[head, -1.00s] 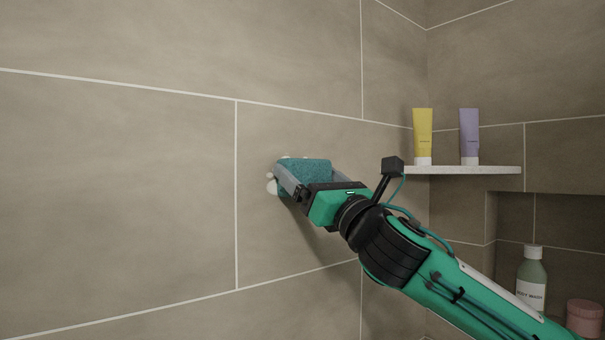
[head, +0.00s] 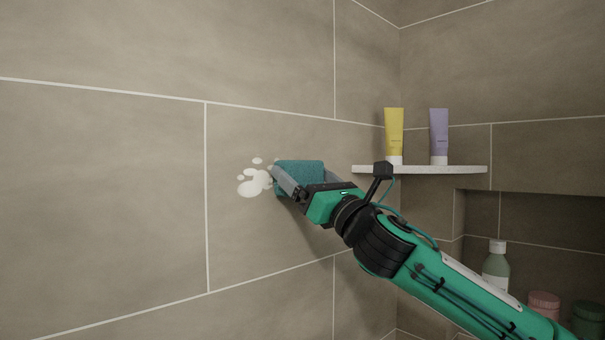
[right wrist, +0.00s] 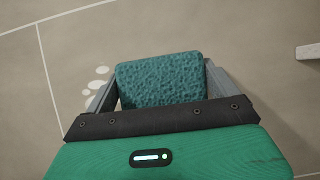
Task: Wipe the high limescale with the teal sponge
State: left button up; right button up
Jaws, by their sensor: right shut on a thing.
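The limescale (head: 254,183) is a cluster of whitish blobs on the tiled wall, left of centre in the head view. It also shows at the left of the gripper in the right wrist view (right wrist: 97,86). My right gripper (head: 299,183) is shut on the teal sponge (head: 300,172), which sits between its two fingers in the right wrist view (right wrist: 160,80). The sponge is at the right edge of the limescale and may hide part of it. I cannot tell whether the sponge touches the wall. My left gripper is not in view.
A corner shelf (head: 420,170) to the right holds a yellow tube (head: 394,132) and a purple tube (head: 439,134). Below it, a green bottle (head: 496,268), a pink jar (head: 543,302) and a dark green jar (head: 588,318) stand near a wall niche. The wall to the left is bare.

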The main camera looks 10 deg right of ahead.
jog(key=shift+s+a+p, duration=0.15)
jog(key=shift+s+a, duration=1)
jog(key=shift+a, duration=0.45)
jog(key=shift+s+a+p, duration=0.15)
jog(key=shift+s+a, duration=0.95)
jog(key=shift+a, duration=0.45)
jog(key=shift+s+a+p, duration=0.15)
jog(key=shift+s+a, duration=1)
jog(key=shift+a, duration=0.45)
jog(key=shift+d, duration=0.1)
jog(key=shift+s+d, duration=0.85)
jog(key=shift+s, duration=0.35)
jog(key=shift+s+d, duration=0.85)
jog(key=shift+s, duration=0.3)
jog(key=shift+s+d, duration=0.45)
jog(key=shift+s, duration=0.2)
jog(key=shift+s+d, duration=0.45)
jog(key=shift+s, duration=0.15)
jog(key=shift+w, duration=0.1)
